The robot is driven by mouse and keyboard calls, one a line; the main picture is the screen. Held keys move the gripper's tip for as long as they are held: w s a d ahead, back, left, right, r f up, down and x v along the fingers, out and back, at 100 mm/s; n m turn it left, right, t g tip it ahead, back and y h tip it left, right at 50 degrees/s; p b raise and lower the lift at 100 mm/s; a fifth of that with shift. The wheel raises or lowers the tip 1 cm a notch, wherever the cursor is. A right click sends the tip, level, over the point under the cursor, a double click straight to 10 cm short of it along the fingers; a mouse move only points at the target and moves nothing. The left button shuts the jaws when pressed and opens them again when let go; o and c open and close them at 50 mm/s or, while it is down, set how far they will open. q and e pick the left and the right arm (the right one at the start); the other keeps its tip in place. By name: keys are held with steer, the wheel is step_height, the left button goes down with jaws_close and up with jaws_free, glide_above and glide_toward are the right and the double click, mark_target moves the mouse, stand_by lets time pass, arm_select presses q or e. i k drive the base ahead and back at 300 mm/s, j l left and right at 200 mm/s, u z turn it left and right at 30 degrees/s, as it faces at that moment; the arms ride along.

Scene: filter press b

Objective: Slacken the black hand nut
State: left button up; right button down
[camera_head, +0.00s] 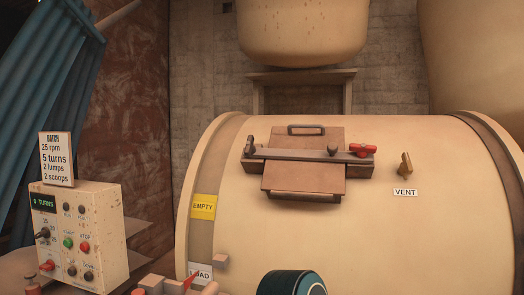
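A large cream drum (400,240) fills the middle and right. On its upper front is a brown hatch lid (300,178) with a bar (290,155) lying across it. A small dark knob (332,150) stands on the bar right of centre, and it looks like the hand nut; its color is closer to dark brown-grey here. A dark upright piece (249,145) stands at the bar's left end. A red-handled part (362,150) sits at the right end. The small size hides how tight the knob is. I see neither gripper near the hatch.
A control box (90,230) with buttons, display and a batch sign (57,158) stands at left. A brass vent handle (405,164) sticks out right of the hatch. A dark teal cylinder (290,283) and small reddish pieces (175,286) show at the bottom edge. A cream vessel (303,30) hangs above.

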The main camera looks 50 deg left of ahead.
mark_target(250, 150)
steer(key=u, duration=1.6)
